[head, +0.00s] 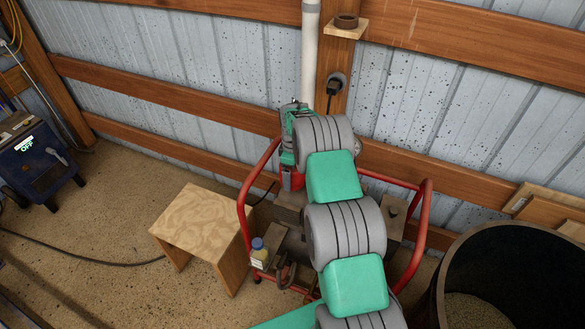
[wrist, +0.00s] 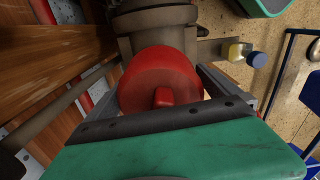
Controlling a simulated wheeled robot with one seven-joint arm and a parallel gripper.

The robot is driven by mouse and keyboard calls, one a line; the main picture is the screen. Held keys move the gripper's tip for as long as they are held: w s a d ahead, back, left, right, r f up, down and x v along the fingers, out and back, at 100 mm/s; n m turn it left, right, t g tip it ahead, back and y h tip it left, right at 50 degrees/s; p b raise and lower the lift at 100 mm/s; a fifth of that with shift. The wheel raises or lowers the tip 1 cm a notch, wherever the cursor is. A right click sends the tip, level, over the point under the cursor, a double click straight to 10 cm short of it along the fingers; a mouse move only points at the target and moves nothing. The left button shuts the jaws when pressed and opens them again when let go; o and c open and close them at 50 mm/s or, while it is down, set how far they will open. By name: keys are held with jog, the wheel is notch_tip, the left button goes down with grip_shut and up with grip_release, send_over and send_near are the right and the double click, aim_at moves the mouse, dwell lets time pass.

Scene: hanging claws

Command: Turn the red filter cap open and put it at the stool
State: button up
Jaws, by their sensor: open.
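The red filter cap (wrist: 162,78) is round with a raised grip bar and sits on the end of a grey-brown metal body in the wrist view. My gripper (wrist: 163,95) is open, with one finger on each side of the cap. I cannot tell whether the fingers touch it. In the head view my gripper (head: 288,135) is at the machine by the wall, and my arm hides much of that spot. The stool (head: 197,217) is a low wooden one with a pale, patterned top, left of the machine; its top looks empty.
A red tubular frame (head: 424,225) surrounds the machine. A small bottle with a blue cap (head: 259,253) stands at its left side. A large black tub (head: 515,255) is at right. A blue unit (head: 38,160) stands at far left. A white pipe (head: 309,60) runs up the wall.

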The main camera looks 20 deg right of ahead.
jog(key=shift+c, duration=0.6)
jog(key=c, duration=1.8)
jog(key=shift+n+b, duration=0.75)
jog(key=shift+n, duration=0.55)
jog(key=o, duration=1.9)
jog(key=shift+r, duration=0.15)
jog(key=shift+r+p, duration=1.2)
jog(key=shift+r, duration=1.7)
jog(key=shift+r, duration=0.1)
